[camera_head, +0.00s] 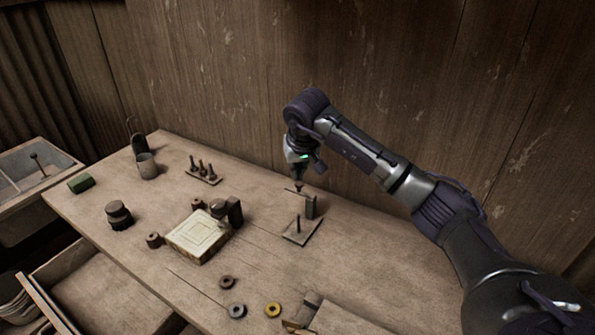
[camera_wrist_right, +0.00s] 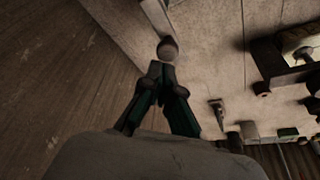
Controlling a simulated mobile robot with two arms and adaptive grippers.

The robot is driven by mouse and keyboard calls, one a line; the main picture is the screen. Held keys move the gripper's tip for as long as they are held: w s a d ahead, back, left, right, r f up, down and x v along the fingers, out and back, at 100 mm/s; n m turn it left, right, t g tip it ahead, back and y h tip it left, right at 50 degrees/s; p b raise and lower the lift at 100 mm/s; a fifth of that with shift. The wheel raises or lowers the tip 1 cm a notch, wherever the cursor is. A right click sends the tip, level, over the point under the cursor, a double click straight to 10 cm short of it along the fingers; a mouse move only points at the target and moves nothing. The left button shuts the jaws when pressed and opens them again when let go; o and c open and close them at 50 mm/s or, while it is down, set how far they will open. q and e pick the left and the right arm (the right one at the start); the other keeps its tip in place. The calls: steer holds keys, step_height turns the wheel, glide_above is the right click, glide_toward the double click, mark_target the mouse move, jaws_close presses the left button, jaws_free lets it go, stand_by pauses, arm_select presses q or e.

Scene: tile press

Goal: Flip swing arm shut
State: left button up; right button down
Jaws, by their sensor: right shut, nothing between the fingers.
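A small fixture stands at the right of the table. Its flat square base plate (camera_head: 302,232) carries a thin upright pin and an upright dark block (camera_head: 310,207). A thin dark bar shows near the block's top; I cannot tell for sure that it is the swing arm. My right gripper (camera_head: 299,188) points down just above and behind this fixture, shut and empty. In the right wrist view my right gripper (camera_wrist_right: 162,68) has its fingertips together, close to a round knob-like end (camera_wrist_right: 168,48); contact cannot be told. My left gripper is out of view.
A pale square tile (camera_head: 198,236) in a press with a dark block (camera_head: 235,212) sits mid-table. Several rings, a dark stacked weight (camera_head: 119,215), a cup (camera_head: 147,166) and a peg rack (camera_head: 203,174) stand around. The wooden wall is close behind my right arm.

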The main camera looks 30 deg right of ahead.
steer(key=shift+a+n+y, duration=0.25)
steer(key=shift+n+y, duration=0.05)
steer(key=shift+n, duration=0.4)
steer(key=shift+s+a+b, duration=0.2)
steer(key=shift+a+b, duration=0.05)
steer(key=shift+b, duration=0.05)
steer(key=shift+s+a, duration=0.25)
steer(key=shift+a, duration=0.1)
steer(key=s+a+b, duration=0.1)
steer(key=s+b, duration=0.1)
steer(key=s, duration=0.1)
steer(key=shift+a+b, duration=0.35)
steer(key=shift+b, duration=0.05)
stand_by(0.4)
steer(key=shift+d, duration=0.15)
steer(key=shift+w+d, duration=0.2)
steer(key=shift+d, duration=0.45)
steer(key=shift+a+r, duration=0.1)
steer(key=shift+a, duration=0.05)
